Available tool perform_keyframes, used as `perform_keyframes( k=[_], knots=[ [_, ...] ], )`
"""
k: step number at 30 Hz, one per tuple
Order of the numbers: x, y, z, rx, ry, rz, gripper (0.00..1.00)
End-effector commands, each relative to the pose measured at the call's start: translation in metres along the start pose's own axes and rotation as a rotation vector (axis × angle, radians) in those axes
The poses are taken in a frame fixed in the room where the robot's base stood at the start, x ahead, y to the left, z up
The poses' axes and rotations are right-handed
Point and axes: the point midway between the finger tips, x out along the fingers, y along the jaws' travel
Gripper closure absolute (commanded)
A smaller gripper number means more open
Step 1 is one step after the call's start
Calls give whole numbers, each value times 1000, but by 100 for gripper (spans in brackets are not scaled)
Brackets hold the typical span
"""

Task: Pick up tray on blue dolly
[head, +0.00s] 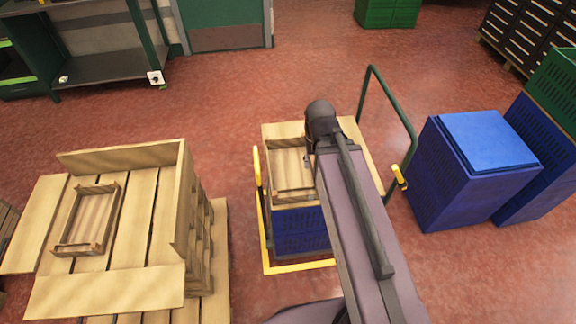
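A wooden tray (290,170) lies on top of a blue crate (300,232). The crate stands on a dolly with a yellow frame (298,268) and a dark green handle (405,125). A light wooden board (282,130) shows around the tray. My arm reaches over the stack from the lower right, its end joint above the tray's right side. The arm covers the tray's right part. Only a small dark bit of my gripper (309,161) may show beside the arm, at the tray's right. Its fingers are hidden, and I cannot tell whether it touches the tray.
A wooden pallet crate (130,280) at left holds another small wooden tray (72,245). A blue lidded crate (470,185) and more crates (550,160) stand at right. A dark workbench (100,65) is at the back left. Red floor is clear behind the dolly.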

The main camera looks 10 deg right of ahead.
Motion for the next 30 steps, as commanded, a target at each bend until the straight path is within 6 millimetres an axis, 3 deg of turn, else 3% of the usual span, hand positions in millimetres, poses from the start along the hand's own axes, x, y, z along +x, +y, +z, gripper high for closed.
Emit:
perform_keyframes(
  k=[17, 23, 30],
  knots=[
    [7, 1, -8, 0, 0, 0, 49],
    [29, 6, -40, 0, 0, 0, 49],
    [70, 18, -101, 2, 0, 0, 49]
  ],
)
